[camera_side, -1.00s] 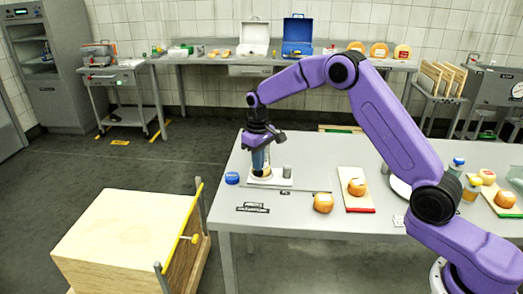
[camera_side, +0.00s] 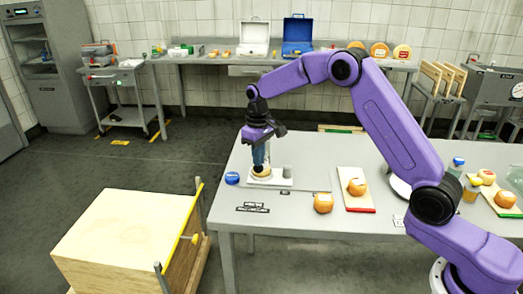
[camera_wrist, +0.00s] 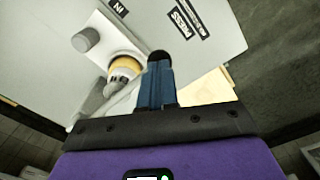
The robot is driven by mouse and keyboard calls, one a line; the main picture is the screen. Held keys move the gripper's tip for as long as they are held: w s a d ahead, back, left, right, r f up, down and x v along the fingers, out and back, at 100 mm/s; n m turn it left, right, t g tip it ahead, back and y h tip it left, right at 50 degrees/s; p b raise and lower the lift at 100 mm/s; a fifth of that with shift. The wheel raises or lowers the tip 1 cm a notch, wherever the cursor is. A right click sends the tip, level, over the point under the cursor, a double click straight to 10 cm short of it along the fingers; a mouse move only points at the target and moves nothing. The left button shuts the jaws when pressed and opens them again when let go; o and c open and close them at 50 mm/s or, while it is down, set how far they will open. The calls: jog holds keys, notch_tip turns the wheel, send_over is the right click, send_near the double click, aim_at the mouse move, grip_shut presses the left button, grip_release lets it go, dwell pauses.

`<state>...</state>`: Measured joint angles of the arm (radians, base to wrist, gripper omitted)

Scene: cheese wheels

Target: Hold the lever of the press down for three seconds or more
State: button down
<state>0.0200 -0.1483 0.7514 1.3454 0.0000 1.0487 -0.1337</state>
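The press is a small white base (camera_side: 284,181) near the table's left end, with a short grey cylinder (camera_side: 287,172) at its right. A round yellowish part (camera_wrist: 126,65) of it, with a pale, grey-ended piece before it, shows in the wrist view. My gripper (camera_side: 259,165) points down over the press's left part. In the wrist view its blue fingers (camera_wrist: 157,64) lie side by side, shut. A dark round knob (camera_wrist: 158,54), perhaps the lever's end, shows at the fingertips. I cannot tell whether it is gripped or only touched. The lever is mostly hidden.
A blue disc (camera_side: 232,178) lies left of the press. A dark label (camera_side: 252,208) lies in front. An orange wheel (camera_side: 323,203) and a board (camera_side: 358,208) carrying another stand to the right. A wooden block (camera_side: 125,240) stands on the floor left of the table.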

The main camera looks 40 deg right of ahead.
notch_tip(320, 180, up, 8)
dwell(1.6)
jog(key=shift+r, duration=0.1)
jog(key=s+a+r+n, duration=0.1)
jog(key=s+a+n, duration=0.25)
jog(key=s, duration=0.75)
jog(key=s+a+r+n, duration=0.15)
jog(key=s+a, duration=0.25)
jog(key=s, duration=0.7)
jog(key=s+d+f+n, duration=0.2)
jog(key=s+d, duration=0.2)
jog(key=s, duration=0.6)
jog(key=s+d+f+n, duration=0.2)
jog(key=s+d, duration=0.2)
jog(key=s, duration=0.7)
jog(key=shift+n, duration=0.3)
